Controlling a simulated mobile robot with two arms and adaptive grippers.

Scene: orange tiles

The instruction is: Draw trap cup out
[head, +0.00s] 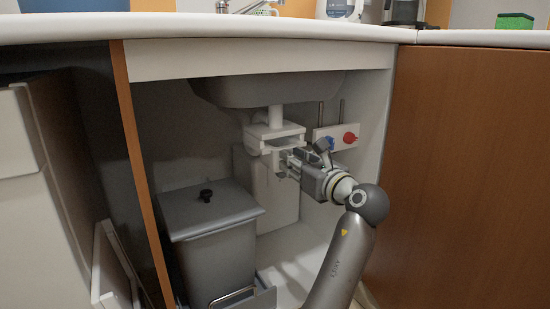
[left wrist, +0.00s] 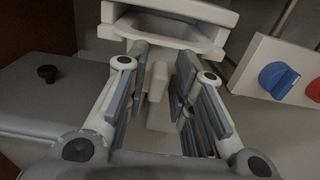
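The white drain trap (head: 275,133) hangs under the grey sink bowl at the end of its pipe. Its cup (left wrist: 165,30) shows in the left wrist view as a white, tray-like part with a narrow white grip (left wrist: 158,80) pointing towards me. My left gripper (head: 287,165) is just below and to the right of the trap in the head view. In the left wrist view, the left gripper's fingers (left wrist: 163,75) are apart, one on each side of the grip, with visible gaps. The right gripper is not in view.
A grey lidded bin (head: 210,235) stands at the cabinet's left. A panel with a blue knob (left wrist: 278,79) and a red knob (head: 349,138) is right of the trap. The brown door (head: 465,170) bounds the right side; the counter edge (head: 250,28) runs above.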

